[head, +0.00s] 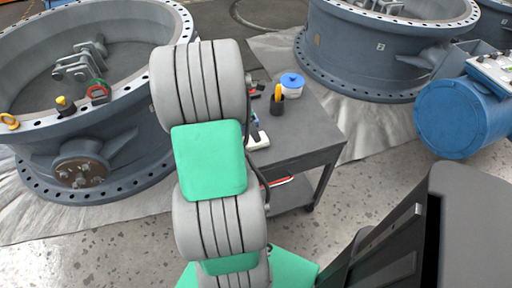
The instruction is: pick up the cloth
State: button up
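I cannot make out a cloth in the head view; my arm covers part of the cart and may hide it. My own grey and green arm rises through the middle of the view, in front of the left part of a dark grey cart (315,133). My gripper does not show; it is hidden behind the arm or outside the view.
On the cart stand a white tub with a blue lid (291,85) and a dark cup with a yellow item (277,99). Large grey valve rings stand left (115,125) and back right (375,60) on grey sheeting. A blue cylindrical actuator (460,118) is at the right.

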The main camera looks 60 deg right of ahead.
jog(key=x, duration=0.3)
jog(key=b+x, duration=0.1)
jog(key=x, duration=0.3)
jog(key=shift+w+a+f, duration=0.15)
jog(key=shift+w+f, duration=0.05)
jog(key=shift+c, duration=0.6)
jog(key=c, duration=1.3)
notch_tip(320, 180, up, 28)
jog(key=p, duration=0.7)
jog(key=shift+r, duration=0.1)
